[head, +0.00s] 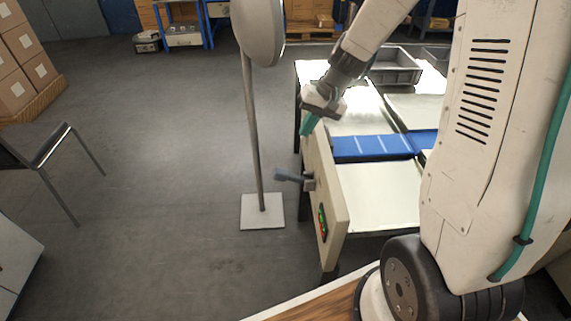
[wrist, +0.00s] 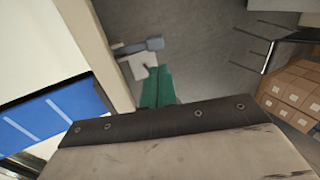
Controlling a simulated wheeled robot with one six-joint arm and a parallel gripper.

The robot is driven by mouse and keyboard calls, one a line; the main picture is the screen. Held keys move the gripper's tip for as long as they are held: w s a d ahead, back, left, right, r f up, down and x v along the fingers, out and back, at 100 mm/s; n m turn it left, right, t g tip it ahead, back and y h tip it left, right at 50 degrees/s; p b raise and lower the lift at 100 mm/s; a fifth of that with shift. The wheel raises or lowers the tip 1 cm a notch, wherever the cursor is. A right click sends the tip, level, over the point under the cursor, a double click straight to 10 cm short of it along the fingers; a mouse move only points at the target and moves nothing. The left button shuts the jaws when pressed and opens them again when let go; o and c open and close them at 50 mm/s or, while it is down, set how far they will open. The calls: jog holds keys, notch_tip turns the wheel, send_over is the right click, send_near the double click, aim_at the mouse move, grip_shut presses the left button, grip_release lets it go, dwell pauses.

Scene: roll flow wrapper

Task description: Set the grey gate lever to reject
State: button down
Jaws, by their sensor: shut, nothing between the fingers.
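The grey gate lever (head: 291,176) sticks out to the left from the outer face of the machine's beige side panel (head: 328,195). In the wrist view the lever (wrist: 140,46) lies beyond my fingertips, beside the panel edge. My gripper (head: 308,126) has teal fingers and hangs by the far upper end of the panel, above and behind the lever. The fingers also show in the wrist view (wrist: 156,86); they are shut together and hold nothing. They look apart from the lever. I see no readable position marks by the lever.
A fan-like stand on a pole with a square base (head: 262,212) stands just left of the lever. A blue belt (head: 372,147) crosses the machine's pale top. A grey crate (head: 394,68) sits at the back. A chair (head: 50,150) is far left, with open floor between.

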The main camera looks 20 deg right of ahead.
aim_at(282, 171)
jog(key=shift+w+d+f, duration=0.25)
jog(key=shift+w+f, duration=0.1)
jog(key=shift+f, duration=0.25)
jog(key=shift+w+d+f, duration=0.25)
jog(key=shift+w+f, duration=0.1)
jog(key=shift+f, duration=0.25)
jog(key=shift+a+f, duration=0.1)
jog(key=x, duration=1.3)
jog(key=shift+w+a+f, duration=0.15)
jog(key=shift+a+f, duration=0.05)
jog(key=shift+f, duration=0.1)
